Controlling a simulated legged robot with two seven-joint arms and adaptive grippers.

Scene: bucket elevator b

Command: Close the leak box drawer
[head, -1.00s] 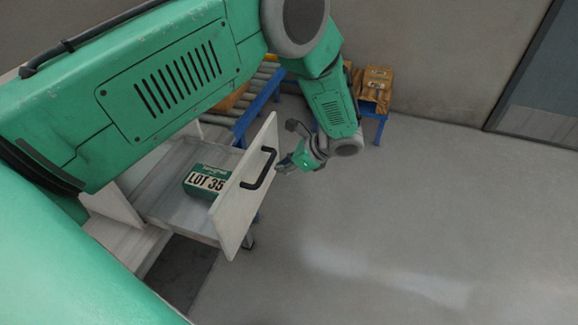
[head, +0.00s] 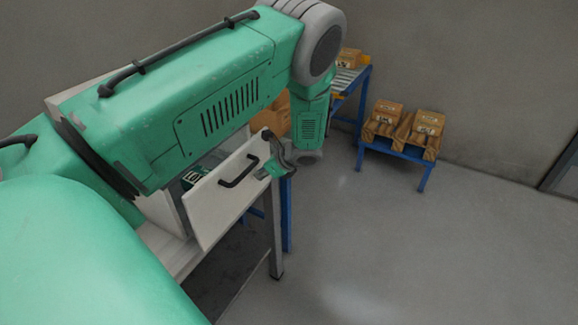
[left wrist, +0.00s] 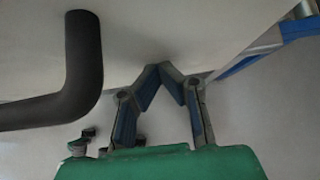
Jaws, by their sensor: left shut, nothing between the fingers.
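The leak box drawer has a pale white front panel (head: 222,205) with a dark handle (head: 238,171). It stands partly open, and a green box (head: 193,177) shows inside behind the panel, mostly hidden by my arm and the panel. My left gripper (head: 270,170) is at the panel's right end, right of the handle. In the left wrist view, the left fingers (left wrist: 158,70) are shut with tips together, at or very near the pale panel (left wrist: 190,30); contact is hard to tell. The dark handle (left wrist: 85,70) is left of them, not gripped. My right gripper is out of view.
A blue-legged stand (head: 398,153) with brown boxes (head: 425,125) stands at the back. A roller conveyor (head: 350,80) with a brown box is behind my arm. The grey floor (head: 420,250) to the right is clear.

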